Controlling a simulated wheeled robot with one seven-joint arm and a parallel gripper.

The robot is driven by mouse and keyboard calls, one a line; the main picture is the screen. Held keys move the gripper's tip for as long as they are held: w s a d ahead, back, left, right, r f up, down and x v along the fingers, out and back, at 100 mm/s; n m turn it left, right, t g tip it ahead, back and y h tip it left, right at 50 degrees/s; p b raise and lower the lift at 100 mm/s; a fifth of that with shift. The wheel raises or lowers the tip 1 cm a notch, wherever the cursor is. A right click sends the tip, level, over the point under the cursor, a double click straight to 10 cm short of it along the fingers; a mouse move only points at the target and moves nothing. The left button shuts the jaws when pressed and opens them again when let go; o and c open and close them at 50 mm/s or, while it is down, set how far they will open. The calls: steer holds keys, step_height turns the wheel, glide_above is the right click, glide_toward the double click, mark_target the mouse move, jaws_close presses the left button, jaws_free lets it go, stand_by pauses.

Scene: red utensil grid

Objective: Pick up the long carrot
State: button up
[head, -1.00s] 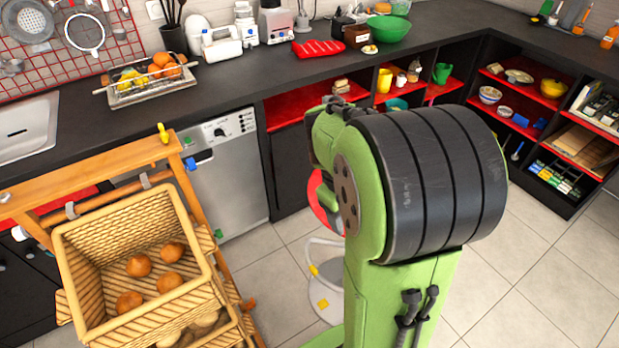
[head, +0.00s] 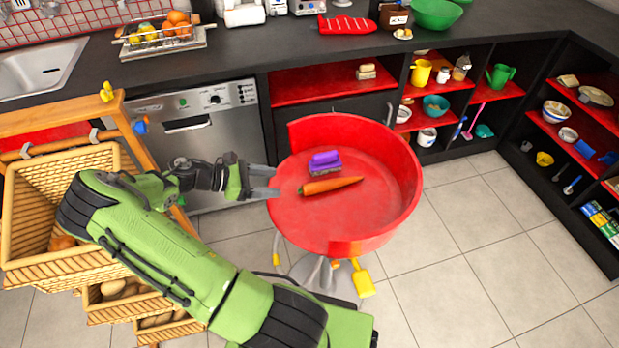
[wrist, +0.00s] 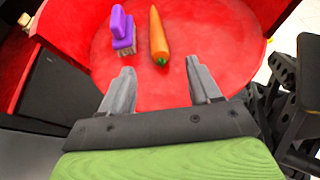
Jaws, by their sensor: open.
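The long orange carrot (head: 331,186) lies on the seat of the red round chair (head: 345,222), its thick end toward my gripper. In the wrist view the carrot (wrist: 159,38) lies just beyond the fingertips, with its green end nearest. My gripper (head: 264,182) is open and empty at the left edge of the red seat. In the wrist view its two fingers (wrist: 160,78) are apart, and the carrot's near end lines up with the gap between them.
A purple brush (head: 325,161) stands close behind the carrot; it also shows left of the carrot in the wrist view (wrist: 122,27). The seat's raised red wall curves around the back and right. A wicker basket (head: 30,200) is at the left.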

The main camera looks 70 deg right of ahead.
mark_target(316, 184)
steer(key=shift+d+f, duration=0.1)
steer(key=shift+d, duration=0.05)
steer(key=b+x, duration=0.4)
steer(key=x, duration=1.1)
steer(key=shift+s+d+f+b, duration=0.1)
steer(key=shift+s+d+b, duration=0.1)
steer(key=shift+b, duration=0.2)
steer(key=c, duration=1.1)
